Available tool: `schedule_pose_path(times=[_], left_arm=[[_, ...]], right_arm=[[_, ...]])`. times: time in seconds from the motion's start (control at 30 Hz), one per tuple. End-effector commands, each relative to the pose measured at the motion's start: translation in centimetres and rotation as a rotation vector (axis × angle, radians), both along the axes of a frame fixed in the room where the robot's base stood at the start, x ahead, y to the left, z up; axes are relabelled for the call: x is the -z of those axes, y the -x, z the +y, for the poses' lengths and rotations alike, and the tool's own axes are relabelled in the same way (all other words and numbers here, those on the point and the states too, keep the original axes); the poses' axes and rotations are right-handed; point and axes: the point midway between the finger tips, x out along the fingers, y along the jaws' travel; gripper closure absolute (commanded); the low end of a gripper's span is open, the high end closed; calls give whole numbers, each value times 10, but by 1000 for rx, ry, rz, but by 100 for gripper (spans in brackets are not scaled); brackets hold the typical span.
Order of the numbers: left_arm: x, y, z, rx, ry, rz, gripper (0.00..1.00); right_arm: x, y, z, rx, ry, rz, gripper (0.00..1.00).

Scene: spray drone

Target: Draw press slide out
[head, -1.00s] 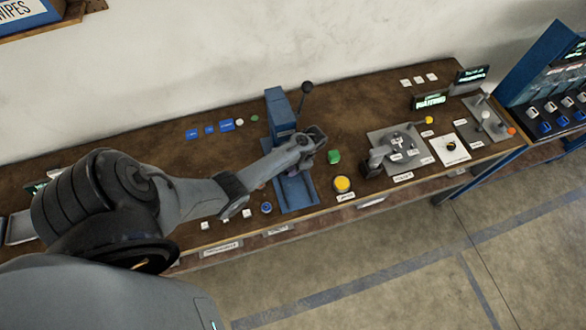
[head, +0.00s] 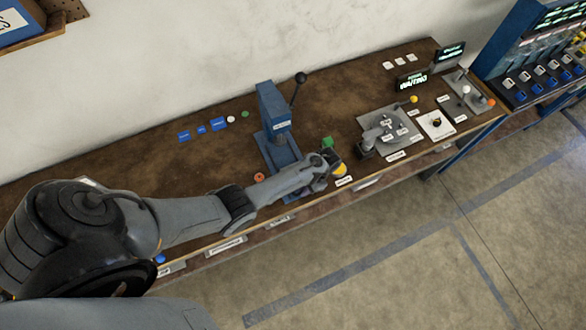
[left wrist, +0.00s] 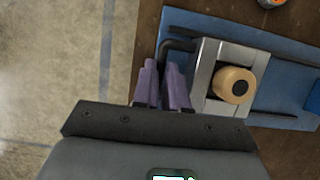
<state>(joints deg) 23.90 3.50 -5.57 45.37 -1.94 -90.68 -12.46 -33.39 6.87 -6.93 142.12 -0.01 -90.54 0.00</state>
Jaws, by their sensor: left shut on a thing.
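The blue press (head: 273,110) stands on the bench, with a black-knobbed lever (head: 300,80) at its right. In the left wrist view, the grey press slide (left wrist: 209,72) sits on the blue press base (left wrist: 265,50) and carries a tan cylinder (left wrist: 233,84) with a dark centre. A dark handle (left wrist: 180,46) projects from the slide's left side. My left gripper (left wrist: 162,85), with purple fingers, is shut on this handle; the fingers hide part of it. In the head view my left gripper (head: 322,172) is near the bench's front edge, and the arm hides the slide.
A grey plate (head: 385,125) with fittings lies farther right. An orange ring (head: 259,177) lies left of the press base. Open floor (head: 400,255) lies in front of the bench.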

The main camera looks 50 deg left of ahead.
Motion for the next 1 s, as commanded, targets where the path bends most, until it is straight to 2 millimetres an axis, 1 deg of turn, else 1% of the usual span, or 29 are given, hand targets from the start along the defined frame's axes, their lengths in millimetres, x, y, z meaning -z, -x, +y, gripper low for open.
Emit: schedule_pose_path(times=[0.03, 0.2, 0.57, 0.6, 0.77, 1.0], left_arm=[[-3, 3, -7, 1, 1, 6, 100], [-1, 6, -17, 1, 0, 4, 100], [0, 6, -20, 2, 2, 3, 100], [0, 6, -21, 2, 2, 3, 86], [0, 6, -20, 1, 2, 3, 62], [0, 6, -18, 1, 1, 2, 62]], right_arm=[[-6, 0, 0, 0, 1, -2, 57], [-10, -1, 0, 1, 0, -3, 57], [-10, -1, 0, 1, 0, -3, 57], [-9, -1, 0, 1, 0, -3, 57], [-9, -1, 0, 1, 0, -3, 57], [-9, -1, 0, 1, 0, -3, 57]])
